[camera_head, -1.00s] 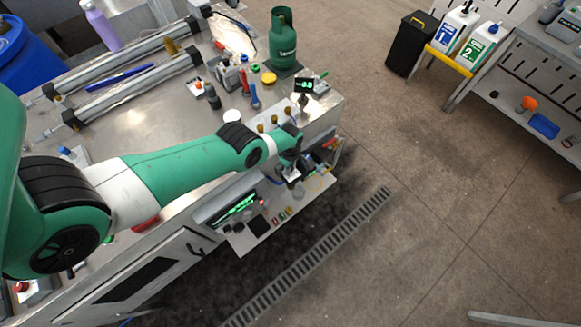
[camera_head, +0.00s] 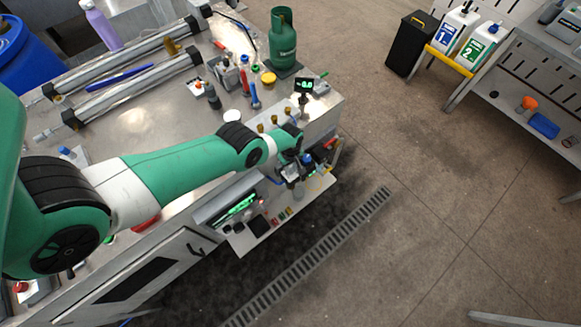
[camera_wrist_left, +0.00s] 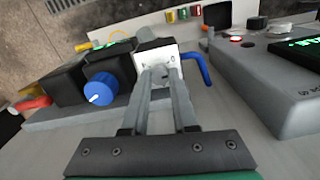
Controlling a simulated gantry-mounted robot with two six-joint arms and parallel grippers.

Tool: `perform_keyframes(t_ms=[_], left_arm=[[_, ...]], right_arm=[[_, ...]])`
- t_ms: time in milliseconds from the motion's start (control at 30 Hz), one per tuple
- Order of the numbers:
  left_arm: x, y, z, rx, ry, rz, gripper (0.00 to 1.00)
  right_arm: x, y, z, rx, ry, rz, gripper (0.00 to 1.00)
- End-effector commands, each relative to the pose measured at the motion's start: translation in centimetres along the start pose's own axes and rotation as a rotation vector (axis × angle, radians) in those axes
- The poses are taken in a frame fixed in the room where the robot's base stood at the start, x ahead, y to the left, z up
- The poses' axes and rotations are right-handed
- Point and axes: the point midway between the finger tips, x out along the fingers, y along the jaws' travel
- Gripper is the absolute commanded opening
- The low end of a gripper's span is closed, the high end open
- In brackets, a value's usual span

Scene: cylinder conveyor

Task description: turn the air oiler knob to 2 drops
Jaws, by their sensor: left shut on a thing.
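In the left wrist view a small grey knob (camera_wrist_left: 162,71) sits on a white dial plate (camera_wrist_left: 147,54) with dark marks, which I take to be the air oiler. The two fingers of my left gripper (camera_wrist_left: 164,76) are closed around the knob and hide much of it; the exact setting cannot be read. In the head view my left gripper (camera_head: 291,173) is at the front right edge of the bench, where the knob is too small to make out. My right gripper is in neither current view.
A blue knob (camera_wrist_left: 100,89) on a black unit stands just left of my fingers. A blue hose (camera_wrist_left: 202,68) and a grey control box (camera_wrist_left: 277,80) are to the right. A small green-lit display (camera_head: 304,86) stands on the bench behind, near a green gas bottle (camera_head: 283,38).

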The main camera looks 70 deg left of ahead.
Motion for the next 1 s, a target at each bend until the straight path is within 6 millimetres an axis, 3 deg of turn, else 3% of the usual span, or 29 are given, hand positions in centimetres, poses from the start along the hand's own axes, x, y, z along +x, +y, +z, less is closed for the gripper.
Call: perform_keyframes(t_ms=[1000], left_arm=[[0.06, 0.04, 0.03, 0.962, 0.000, 0.000, 0.00]], right_arm=[[-0.06, 0.00, 0.06, 0.000, 0.000, 0.000, 0.50]])
